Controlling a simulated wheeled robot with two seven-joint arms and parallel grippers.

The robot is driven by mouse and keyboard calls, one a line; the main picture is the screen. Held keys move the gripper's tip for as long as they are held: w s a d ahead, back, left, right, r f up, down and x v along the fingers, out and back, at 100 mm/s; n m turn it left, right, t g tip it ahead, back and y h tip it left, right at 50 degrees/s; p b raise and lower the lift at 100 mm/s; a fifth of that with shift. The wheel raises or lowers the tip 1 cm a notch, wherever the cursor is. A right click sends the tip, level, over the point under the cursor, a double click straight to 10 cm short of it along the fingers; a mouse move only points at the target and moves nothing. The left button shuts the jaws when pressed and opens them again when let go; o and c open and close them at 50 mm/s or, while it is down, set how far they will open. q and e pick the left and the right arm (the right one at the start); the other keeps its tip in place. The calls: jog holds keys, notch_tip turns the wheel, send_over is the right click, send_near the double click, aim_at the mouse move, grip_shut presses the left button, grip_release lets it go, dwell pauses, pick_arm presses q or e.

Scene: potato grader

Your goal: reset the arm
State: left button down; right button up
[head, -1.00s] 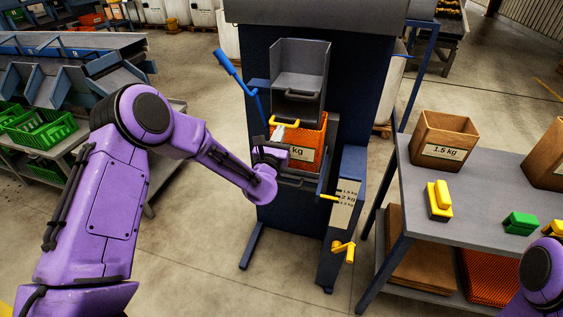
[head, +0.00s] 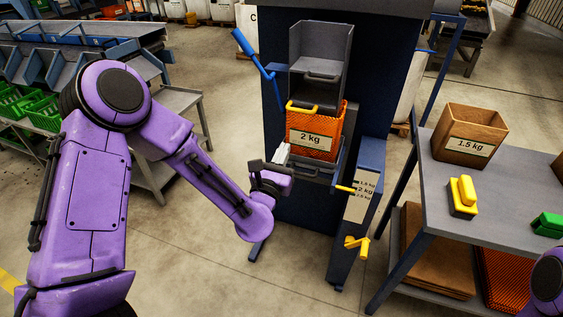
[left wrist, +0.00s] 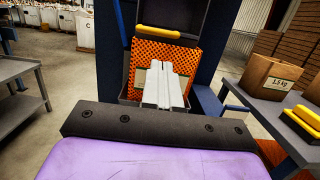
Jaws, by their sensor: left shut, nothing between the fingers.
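My left arm comes in from the left in the head view. Its left gripper (head: 283,154) is in front of the grader, just left of the orange 2 kg crate (head: 316,142). In the left wrist view the pale fingers (left wrist: 160,86) are together and empty, pointing at the crate, whose label they partly cover. The crate sits on a grey shelf of the dark blue grader (head: 384,110), below a grey hopper (head: 320,62) with a yellow handle. Only a purple part of my right arm shows at the lower right; its gripper is out of view.
A blue lever (head: 251,53) sticks up left of the hopper. A grey table (head: 430,190) at the right bears a 1.5 kg box (head: 469,134), a yellow block (head: 463,196) and a green block (head: 549,224). Shelving with green crates (head: 42,104) stands at the left. Open floor lies between.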

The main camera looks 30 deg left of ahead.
pick_arm(q)
jog(key=s+a+f+m+g+h, duration=0.1)
jog(key=s+f+m+g, duration=0.4)
jog(key=f+m, duration=0.55)
jog(key=s+f+m+g, duration=0.4)
jog(key=s+f+m, duration=0.3)
jog(key=f+m, duration=0.4)
jog(key=s+a+f+m+g, duration=0.1)
jog(key=s+f+m+g, duration=0.1)
jog(key=s, duration=0.5)
jog(key=s+a+f+m+g+y, duration=0.1)
jog(key=s+a+f+m+g, duration=0.1)
jog(key=s+f, duration=0.4)
jog(key=s+a+f+m+g+y, duration=0.1)
jog(key=s+a+f+m+g, duration=0.1)
jog(key=s, duration=0.7)
notch_tip(320, 180, down, 2)
jog(key=m+g, duration=0.1)
jog(key=m, duration=0.2)
jog(key=shift+s+a+g, duration=0.2)
jog(key=shift+s+g, duration=0.1)
